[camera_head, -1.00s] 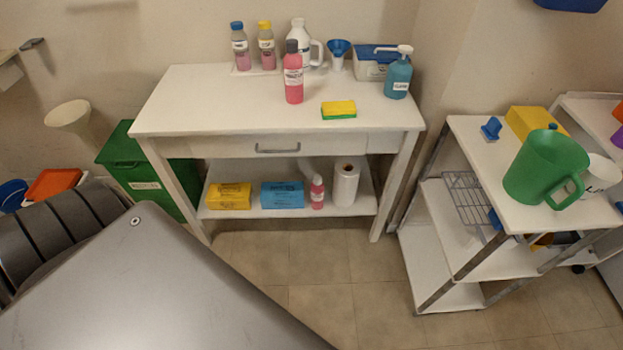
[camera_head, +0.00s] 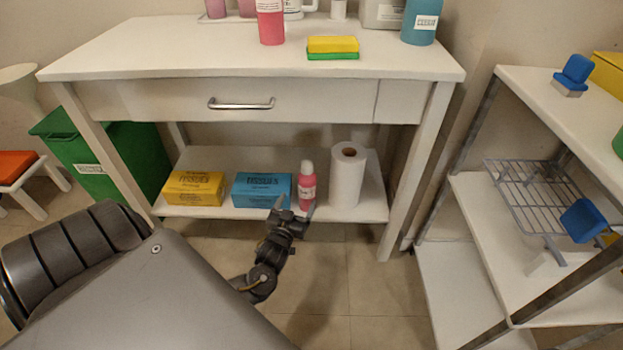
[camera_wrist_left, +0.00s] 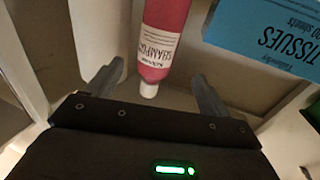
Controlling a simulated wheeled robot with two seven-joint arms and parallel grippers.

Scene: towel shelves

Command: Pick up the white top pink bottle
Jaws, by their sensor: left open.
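The white top pink bottle (camera_head: 307,190) stands upright on the table's lower shelf, between a blue tissue box (camera_head: 262,190) and a white paper roll (camera_head: 347,178). My left gripper (camera_head: 295,208) is open and empty in front of the bottle, at the shelf's front edge. In the left wrist view the bottle (camera_wrist_left: 165,35) appears upside down, its white cap in line with the gap between the open fingers of my gripper (camera_wrist_left: 158,72). I cannot tell whether the bottle is between the fingertips in depth. My right gripper is out of view.
A yellow tissue box (camera_head: 194,188) sits left of the blue one. The white table's drawer front (camera_head: 240,102) overhangs the shelf. Another pink bottle (camera_head: 271,22) stands on the tabletop. A cart with a wire rack (camera_head: 535,190) is at right; a green bin (camera_head: 100,150) is at left.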

